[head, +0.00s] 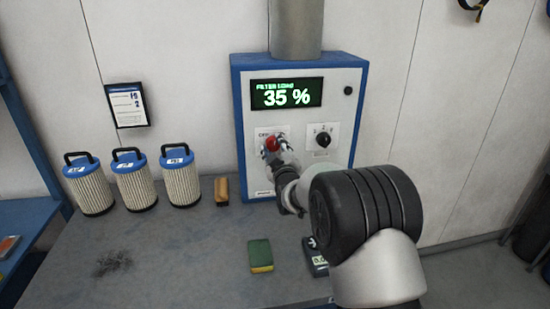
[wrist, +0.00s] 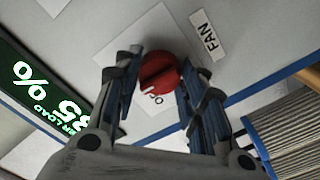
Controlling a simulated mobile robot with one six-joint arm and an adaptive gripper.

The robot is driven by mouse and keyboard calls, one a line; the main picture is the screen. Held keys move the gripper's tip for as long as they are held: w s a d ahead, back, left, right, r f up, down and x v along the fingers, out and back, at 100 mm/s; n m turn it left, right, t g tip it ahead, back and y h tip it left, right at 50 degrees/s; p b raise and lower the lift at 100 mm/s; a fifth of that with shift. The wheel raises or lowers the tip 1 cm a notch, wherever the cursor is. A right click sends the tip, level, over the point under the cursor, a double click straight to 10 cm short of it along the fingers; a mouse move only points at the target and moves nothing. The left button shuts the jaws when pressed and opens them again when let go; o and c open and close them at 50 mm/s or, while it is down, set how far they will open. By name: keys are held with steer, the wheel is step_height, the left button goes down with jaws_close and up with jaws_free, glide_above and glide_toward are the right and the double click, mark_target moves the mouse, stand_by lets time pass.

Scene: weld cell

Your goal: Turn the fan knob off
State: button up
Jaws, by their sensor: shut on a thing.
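The red fan knob (head: 271,143) is on the left of the front of a blue and white control box (head: 345,100). In the wrist view the knob (wrist: 160,72) sits beside a FAN label (wrist: 208,36), and its white pointer mark lies close to partly hidden printed letters. My gripper (head: 279,150) reaches the box front. In the wrist view its fingers (wrist: 166,68) are on either side of the knob, shut on it. The fingers hide part of the dial plate.
The box display (head: 287,93) reads FILTER LOAD 35 %. A black selector (head: 323,141) is right of the knob. Several filter cartridges (head: 134,185) stand left on the bench (head: 180,255). A brown block (head: 221,191) and a sponge (head: 260,256) lie near the box.

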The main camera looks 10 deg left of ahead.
steer(key=n+b, duration=0.3)
steer(key=n, duration=0.1)
steer(key=shift+n, duration=0.3)
steer(key=shift+r+n+b, duration=0.15)
steer(key=shift+n+b, duration=0.35)
steer(key=shift+n, duration=2.1)
steer(key=o, duration=1.1)
steer(key=shift+c, duration=0.2)
steer(key=v, duration=1.2)
